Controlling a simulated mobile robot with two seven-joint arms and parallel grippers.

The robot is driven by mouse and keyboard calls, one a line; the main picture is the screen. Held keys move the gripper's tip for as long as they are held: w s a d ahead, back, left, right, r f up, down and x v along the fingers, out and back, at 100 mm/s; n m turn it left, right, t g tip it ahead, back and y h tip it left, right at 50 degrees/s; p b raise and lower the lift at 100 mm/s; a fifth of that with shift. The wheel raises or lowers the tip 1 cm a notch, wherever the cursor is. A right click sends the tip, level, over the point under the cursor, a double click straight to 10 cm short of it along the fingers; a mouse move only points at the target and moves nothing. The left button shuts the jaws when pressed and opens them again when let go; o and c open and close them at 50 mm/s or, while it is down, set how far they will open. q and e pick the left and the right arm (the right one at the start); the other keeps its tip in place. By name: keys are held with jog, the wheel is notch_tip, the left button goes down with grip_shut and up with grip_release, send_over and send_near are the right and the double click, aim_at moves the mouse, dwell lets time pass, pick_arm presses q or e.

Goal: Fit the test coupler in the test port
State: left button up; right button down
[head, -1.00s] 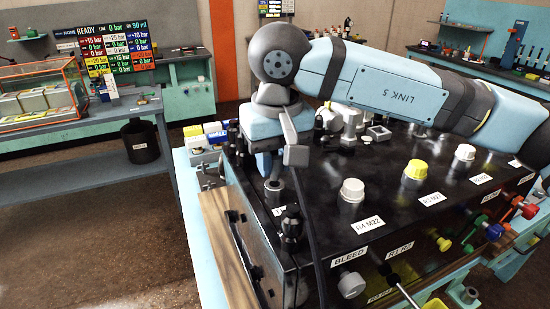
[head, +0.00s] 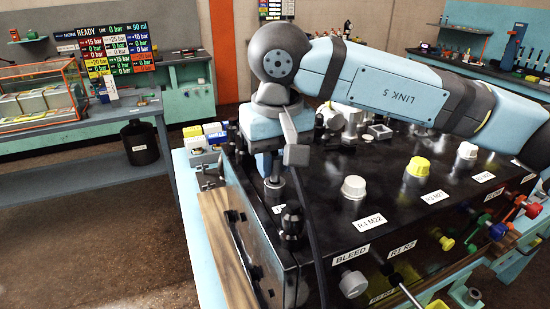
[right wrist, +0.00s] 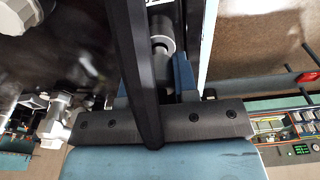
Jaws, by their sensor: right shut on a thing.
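My right gripper (head: 270,172) points down at the near left of the black test block's top (head: 325,190). It is shut on the test coupler, which is mostly hidden by the fingers in the head view. A grey cylindrical part (right wrist: 162,50) shows between the blue fingers in the right wrist view; I take it for the coupler or port. The test port (head: 274,190) is a short grey cylinder directly below the fingertips, beside a partly hidden white label. Coupler and port look in line and very close or touching; I cannot tell whether the coupler is seated. My left gripper is out of view.
A dark fitting (head: 291,222) stands close in front of the port. A white cap (head: 353,188) and a yellow cap (head: 417,168) stand to the right. Metal fittings crowd behind.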

aim_at(278, 159)
jog(key=shift+f+b, duration=0.75)
jog(key=shift+f, duration=0.15)
jog(key=c, duration=0.8)
grip_release()
notch_tip(278, 159, up, 14)
jog(key=s, duration=0.1)
jog(key=shift+d, duration=0.25)
jog(key=shift+s+f, duration=0.15)
